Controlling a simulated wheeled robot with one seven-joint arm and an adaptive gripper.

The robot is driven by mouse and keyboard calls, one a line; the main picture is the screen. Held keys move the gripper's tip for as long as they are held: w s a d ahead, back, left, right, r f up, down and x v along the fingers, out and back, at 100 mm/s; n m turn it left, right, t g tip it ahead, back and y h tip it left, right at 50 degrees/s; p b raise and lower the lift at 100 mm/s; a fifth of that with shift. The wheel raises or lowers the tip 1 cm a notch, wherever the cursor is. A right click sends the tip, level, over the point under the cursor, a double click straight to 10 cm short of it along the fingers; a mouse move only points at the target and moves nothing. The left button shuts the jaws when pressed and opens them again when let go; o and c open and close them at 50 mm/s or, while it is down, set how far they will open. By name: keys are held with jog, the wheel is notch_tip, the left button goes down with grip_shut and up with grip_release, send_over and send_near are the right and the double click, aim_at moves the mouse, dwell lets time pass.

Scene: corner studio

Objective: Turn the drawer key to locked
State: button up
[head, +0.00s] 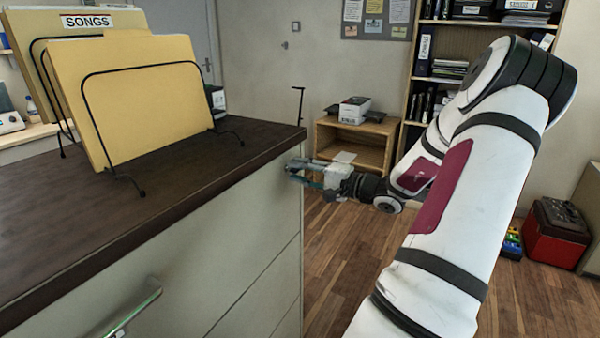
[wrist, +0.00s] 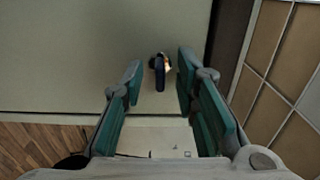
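A small dark key (wrist: 158,74) stands out from a brassy lock (wrist: 165,60) on a pale cabinet front in the wrist view. My gripper (wrist: 161,82) is open, with one teal-padded finger on each side of the key. A gap shows between each finger and the key, so I am not holding it. In the head view my gripper (head: 298,172) is at the right end of the drawer cabinet (head: 225,240), just below its dark top. The key and lock are not visible in the head view. I cannot tell whether the key is at locked.
A wire rack holding yellow folders (head: 150,90) stands on the dark cabinet top (head: 60,215). A metal drawer handle (head: 130,308) sticks out from the front at lower left. A low wooden shelf (head: 370,155) and a bookcase stand behind. Wooden floor (head: 335,250) lies open right of the cabinet.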

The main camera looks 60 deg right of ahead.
grip_shut()
jog(key=shift+m, duration=0.3)
jog(key=m+p, duration=0.5)
jog(key=m, duration=0.1)
jog(key=m+p, duration=0.4)
jog(key=m, duration=0.1)
jog(key=shift+m, duration=0.4)
jog(key=m+p, duration=0.2)
jog(key=m, duration=0.3)
jog(key=shift+p, duration=0.4)
jog(key=shift+f+m, duration=0.1)
jog(key=shift+m, duration=0.2)
grip_release()
